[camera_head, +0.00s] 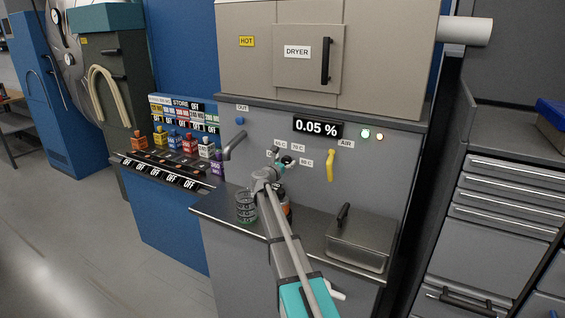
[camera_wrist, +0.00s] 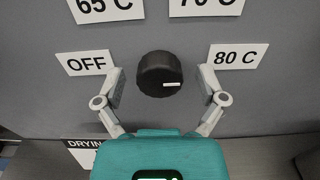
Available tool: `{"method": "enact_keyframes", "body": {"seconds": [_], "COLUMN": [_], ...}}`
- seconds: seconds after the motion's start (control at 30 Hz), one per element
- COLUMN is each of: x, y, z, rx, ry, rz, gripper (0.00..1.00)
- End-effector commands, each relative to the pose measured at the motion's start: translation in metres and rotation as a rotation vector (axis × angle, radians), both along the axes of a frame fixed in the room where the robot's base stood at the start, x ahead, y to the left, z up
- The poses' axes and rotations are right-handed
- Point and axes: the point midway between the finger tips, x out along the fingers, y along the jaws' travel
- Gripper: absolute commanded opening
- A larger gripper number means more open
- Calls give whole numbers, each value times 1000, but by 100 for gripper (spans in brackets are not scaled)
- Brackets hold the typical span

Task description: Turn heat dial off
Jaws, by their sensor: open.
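The heat dial is a round black knob (camera_wrist: 160,75) on the grey dryer panel, centred in the wrist view. Its white mark lies at the lower right of its face, toward the "80 C" label (camera_wrist: 238,57). The "OFF" label (camera_wrist: 86,63) is to its left, with "65 C" (camera_wrist: 105,7) and "70 C" (camera_wrist: 205,5) above. My gripper (camera_wrist: 161,88) is open, one finger on each side of the knob, with gaps visible on both sides. In the head view the dial is mostly hidden by my gripper (camera_head: 279,164).
A yellow air handle (camera_head: 330,165) is right of the dial, below a display (camera_head: 318,127) reading 0.05 %. A lidded metal box (camera_head: 357,240) stands on the counter at right. A glass jar (camera_head: 246,206) stands left of my arm. A grey spout (camera_head: 234,145) juts out at left.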

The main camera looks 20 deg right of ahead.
Motion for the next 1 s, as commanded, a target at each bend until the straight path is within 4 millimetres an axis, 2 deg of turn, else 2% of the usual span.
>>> {"method": "enact_keyframes", "body": {"seconds": [0.2,0.47,0.57,0.9,0.93,0.97,1.0], "x": [6,6,5,5,5,5,6], "y": [-8,-8,-8,-8,-8,13,5], "z": [0,0,0,0,0,0,0], "rx": [0,0,0,0,0,0,0], "ry": [0,0,0,0,0,0,0], "rz": [0,0,0,-1,-1,4,3], "gripper": [90,90,75,12,8,8,8]}}
